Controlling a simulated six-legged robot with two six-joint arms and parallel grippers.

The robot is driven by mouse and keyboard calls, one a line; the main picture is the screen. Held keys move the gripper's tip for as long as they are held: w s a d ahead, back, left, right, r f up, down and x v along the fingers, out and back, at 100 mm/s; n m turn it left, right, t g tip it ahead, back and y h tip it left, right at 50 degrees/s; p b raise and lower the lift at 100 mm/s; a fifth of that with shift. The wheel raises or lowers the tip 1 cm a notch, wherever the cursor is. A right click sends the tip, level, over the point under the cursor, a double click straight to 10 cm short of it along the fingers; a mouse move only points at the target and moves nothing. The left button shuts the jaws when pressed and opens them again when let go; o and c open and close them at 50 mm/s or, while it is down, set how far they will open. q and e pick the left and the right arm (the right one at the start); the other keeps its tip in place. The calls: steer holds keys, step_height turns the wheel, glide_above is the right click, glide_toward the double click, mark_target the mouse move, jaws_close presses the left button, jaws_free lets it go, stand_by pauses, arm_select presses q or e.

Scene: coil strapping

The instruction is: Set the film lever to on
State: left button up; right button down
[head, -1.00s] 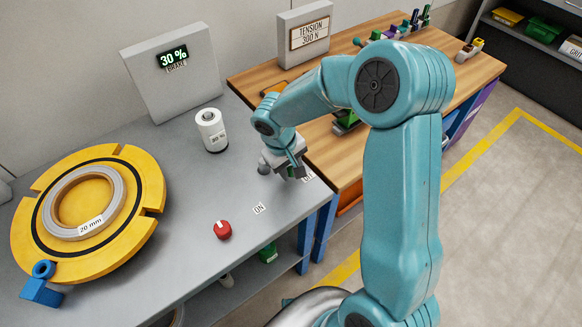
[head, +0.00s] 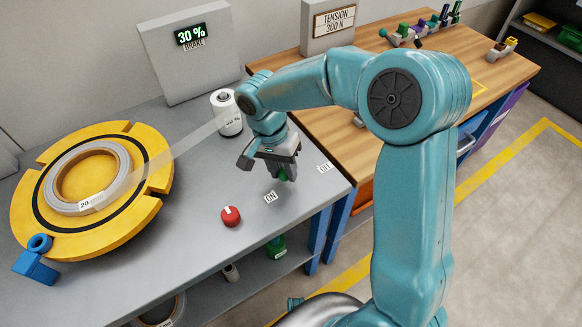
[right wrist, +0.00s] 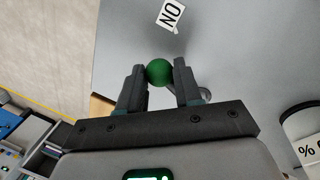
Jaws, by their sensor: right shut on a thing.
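The film lever has a round green knob (right wrist: 159,72), which sits between the two fingers of my right gripper (right wrist: 160,85) in the right wrist view. In the head view, my right gripper (head: 283,174) is shut on the knob, just behind and right of the ON label (head: 271,197). The OFF label (head: 325,168) lies farther right. The ON label also shows ahead of the knob in the right wrist view (right wrist: 171,14). The lever's arm is mostly hidden by the gripper. My left gripper is out of view.
A translucent film strip (head: 183,145) runs from the white roll (head: 228,120) to the coil (head: 58,198) on the yellow turntable (head: 155,185). A red knob (head: 231,216) sits near the front edge. A blue clamp-like part (head: 34,265) is at the left. The brake display (head: 191,35) stands behind.

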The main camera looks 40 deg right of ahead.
steer(key=shift+w+a+r+m+y, duration=0.15)
steer(key=shift+w+a+m, duration=0.3)
steer(key=shift+m, duration=0.6)
steer(key=shift+w+a+m+y, duration=0.15)
steer(key=shift+w+a+m, duration=0.3)
steer(key=shift+m, duration=0.6)
steer(key=shift+w, duration=0.1)
steer(key=c, duration=0.8)
jaws_free()
steer(key=shift+d, duration=0.1)
steer(key=w+r+p, duration=0.1)
steer(key=r, duration=0.4)
steer(key=w+r+p, duration=0.1)
steer(key=r, duration=0.4)
steer(key=w+r+p, duration=0.1)
steer(key=r, duration=0.5)
steer(key=shift+a+p, duration=0.35)
steer(key=shift+p, duration=0.05)
